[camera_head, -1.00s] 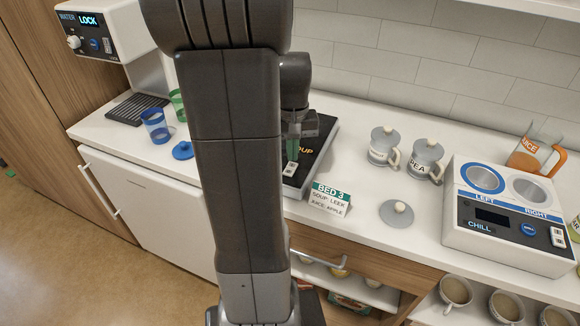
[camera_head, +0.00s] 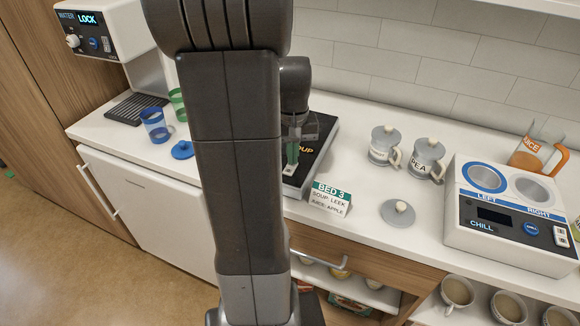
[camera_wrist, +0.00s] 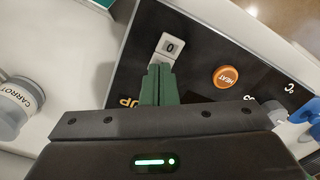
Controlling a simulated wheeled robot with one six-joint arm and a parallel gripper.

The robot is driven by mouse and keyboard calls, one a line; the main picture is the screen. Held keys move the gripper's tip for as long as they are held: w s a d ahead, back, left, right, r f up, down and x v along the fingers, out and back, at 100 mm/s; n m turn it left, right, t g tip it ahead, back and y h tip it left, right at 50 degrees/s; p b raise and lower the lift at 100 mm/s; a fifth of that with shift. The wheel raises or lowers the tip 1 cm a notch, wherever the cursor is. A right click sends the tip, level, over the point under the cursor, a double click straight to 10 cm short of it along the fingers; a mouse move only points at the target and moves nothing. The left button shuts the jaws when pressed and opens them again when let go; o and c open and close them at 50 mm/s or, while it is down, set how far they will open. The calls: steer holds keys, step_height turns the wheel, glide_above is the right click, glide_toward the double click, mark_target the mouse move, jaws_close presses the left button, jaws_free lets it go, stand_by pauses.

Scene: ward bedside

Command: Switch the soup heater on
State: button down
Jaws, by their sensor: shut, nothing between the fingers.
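The soup heater (camera_head: 324,138) is a dark slab on the counter, partly hidden behind my arm in the head view. In the wrist view its black top (camera_wrist: 215,50) carries a white rocker switch (camera_wrist: 170,45) marked 0 on the visible end, and an orange HEAT button (camera_wrist: 226,76). My gripper (camera_wrist: 158,80) is shut and empty, its green fingertips together over the near end of the switch and hiding that end. I cannot tell whether they press it.
A BED 3 card (camera_head: 330,198) stands just right of the heater. Two lidded grey mugs (camera_head: 383,146) and a loose lid (camera_head: 397,212) are farther right, then the chill unit (camera_head: 505,245). A water dispenser (camera_head: 105,35) and blue cup (camera_head: 155,124) are at left.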

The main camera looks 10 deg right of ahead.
steer(key=shift+f, duration=0.25)
steer(key=shift+r, duration=0.1)
step_height(320, 180, up, 7)
steer(key=p, duration=0.5)
steer(key=shift+p, duration=0.4)
step_height(320, 180, down, 7)
steer(key=b, duration=0.6)
steer(key=shift+r, duration=0.1)
stand_by(0.4)
